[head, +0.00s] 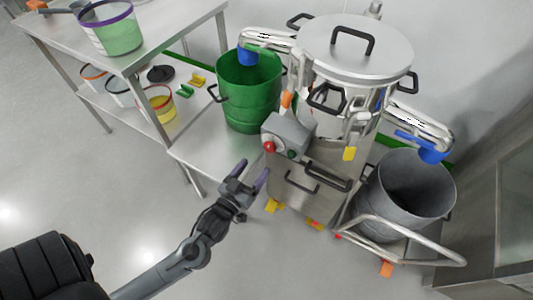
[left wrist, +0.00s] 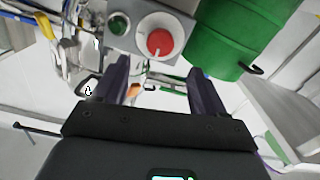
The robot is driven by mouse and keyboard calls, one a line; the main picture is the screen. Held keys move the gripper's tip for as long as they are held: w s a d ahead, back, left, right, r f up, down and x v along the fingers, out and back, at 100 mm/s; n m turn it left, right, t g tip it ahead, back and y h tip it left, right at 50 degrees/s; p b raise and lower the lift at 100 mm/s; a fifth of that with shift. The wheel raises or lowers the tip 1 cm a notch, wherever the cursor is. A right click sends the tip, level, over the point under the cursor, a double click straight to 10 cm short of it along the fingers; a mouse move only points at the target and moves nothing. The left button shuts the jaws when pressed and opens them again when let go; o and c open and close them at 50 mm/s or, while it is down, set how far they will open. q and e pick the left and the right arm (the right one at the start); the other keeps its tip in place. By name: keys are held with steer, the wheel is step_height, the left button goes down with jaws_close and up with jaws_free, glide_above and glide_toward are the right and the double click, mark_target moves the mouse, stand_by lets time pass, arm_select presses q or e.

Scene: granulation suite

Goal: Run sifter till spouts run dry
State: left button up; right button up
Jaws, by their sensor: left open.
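The steel sifter (head: 350,60) stands at the centre right with a lid on top. Its control box (head: 286,136) has a red knob and a green button, seen close in the left wrist view as the red knob (left wrist: 160,42) and the green button (left wrist: 118,24). A spout on the left ends in a blue piece (head: 247,57) over a green bin (head: 250,95). A spout on the right ends in a blue piece (head: 432,153) over a grey bin (head: 406,190). My left gripper (head: 250,178) is open and empty, below and left of the control box. My right gripper is not in view.
A steel table (head: 150,35) at the upper left holds a green-filled tub (head: 110,28); its lower shelf has several small containers and scoops. The grey bin rests on a trolley with a tubular handle (head: 420,262). Floor at lower centre is clear.

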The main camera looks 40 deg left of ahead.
mark_target(268, 149)
arm_select(q)
steer(key=w+b, duration=0.1)
steer(key=w, duration=0.2)
steer(key=w+a+b, duration=0.1)
steer(key=w, duration=0.3)
steer(key=shift+w+a+f+b, duration=0.1)
steer(key=shift+a+b, duration=0.1)
steer(key=shift+b, duration=0.15)
steer(key=shift+w+a, duration=0.15)
steer(key=shift+w, duration=0.25)
